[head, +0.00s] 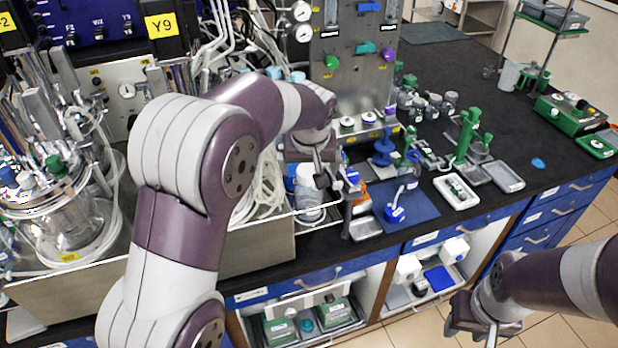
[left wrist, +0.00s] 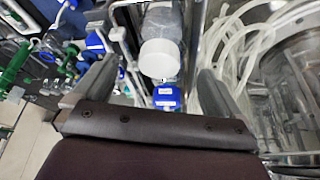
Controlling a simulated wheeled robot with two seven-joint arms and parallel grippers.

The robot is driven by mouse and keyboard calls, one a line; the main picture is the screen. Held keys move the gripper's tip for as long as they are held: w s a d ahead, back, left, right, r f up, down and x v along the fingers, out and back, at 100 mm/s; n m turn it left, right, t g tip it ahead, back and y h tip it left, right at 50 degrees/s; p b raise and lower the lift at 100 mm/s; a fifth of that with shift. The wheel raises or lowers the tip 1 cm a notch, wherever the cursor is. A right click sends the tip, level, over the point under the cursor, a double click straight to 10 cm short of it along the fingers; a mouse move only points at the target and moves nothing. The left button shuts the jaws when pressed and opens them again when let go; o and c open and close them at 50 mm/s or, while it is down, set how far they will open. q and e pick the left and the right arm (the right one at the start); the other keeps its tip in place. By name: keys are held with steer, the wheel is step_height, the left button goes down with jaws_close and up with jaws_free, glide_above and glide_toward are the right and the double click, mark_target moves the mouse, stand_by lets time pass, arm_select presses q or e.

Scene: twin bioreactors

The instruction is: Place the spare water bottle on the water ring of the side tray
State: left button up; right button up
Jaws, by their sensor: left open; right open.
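A clear bottle with a white cap, which looks like the water bottle (head: 309,186), stands at the bench's front edge in the head view, partly hidden by my left gripper. In the left wrist view the white-capped bottle (left wrist: 160,58) shows between and beyond the finger tips, with a blue label or block (left wrist: 167,97) beside it. My left gripper (head: 326,172) is open above and beside the bottle; it also shows in the left wrist view (left wrist: 152,85). I see no contact. My right gripper (head: 485,328) is open, low in front of the cupboards. I cannot make out the water ring.
A small metal tray (head: 363,229) and a blue mat (head: 418,205) with a blue-capped item lie right of the bottle. Coiled clear tubing (head: 262,190) and a glass reactor vessel (head: 62,225) stand left. A white tray (head: 456,191) and green stands (head: 465,135) are further right.

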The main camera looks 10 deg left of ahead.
arm_select(q)
steer(key=s+a+f+m+g, duration=0.1)
steer(key=s+f, duration=0.2)
steer(key=s, duration=0.5)
steer(key=s+a+f+m+g+h, duration=0.1)
steer(key=s+f, duration=0.2)
steer(key=s, duration=0.5)
steer(key=s+a+f+m+g, duration=0.1)
steer(key=s+f, duration=0.2)
steer(key=s, duration=0.4)
steer(key=shift+s+f, duration=0.2)
steer(key=shift+s, duration=0.2)
arm_select(e)
steer(key=shift+w+f, duration=0.1)
steer(key=shift+f, duration=0.15)
arm_select(q)
steer(key=shift+s, duration=0.1)
